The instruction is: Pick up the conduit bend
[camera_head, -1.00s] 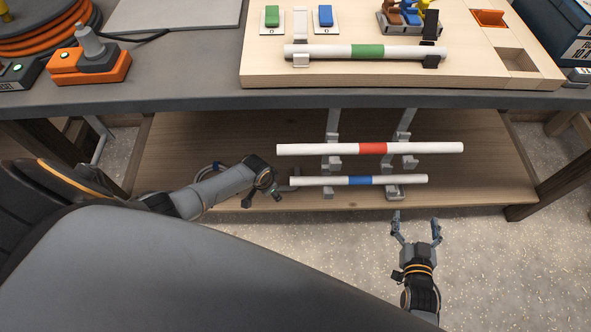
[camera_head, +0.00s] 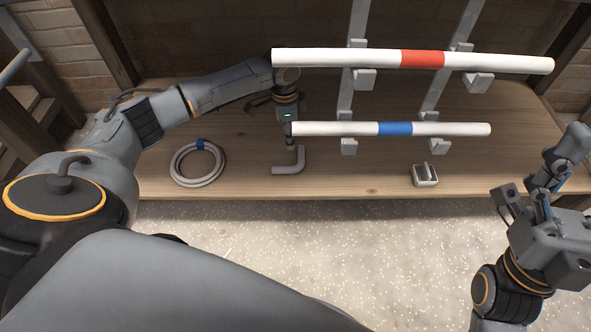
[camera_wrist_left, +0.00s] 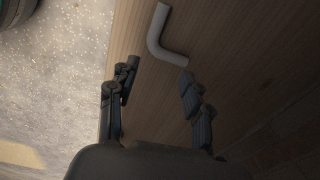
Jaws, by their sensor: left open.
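The conduit bend (camera_head: 290,167) is a grey L-shaped pipe piece lying on the wooden lower shelf (camera_head: 240,185). My left gripper (camera_head: 290,142) points down just above its upper end; part of the gripper is hidden behind the white tubes. In the left wrist view the bend (camera_wrist_left: 158,40) lies just ahead of the open, empty fingers (camera_wrist_left: 159,70), apart from them, with its near end close to the right finger. My right gripper (camera_head: 548,180) is at the right, empty, away from the bend and seen from an oblique angle.
A coiled grey hose (camera_head: 178,170) with a blue tie lies left of the bend. White tubes with a red band (camera_head: 422,58) and a blue band (camera_head: 395,129) sit on brackets close by my left gripper. A small grey clip (camera_head: 425,176) stands on the shelf at the right.

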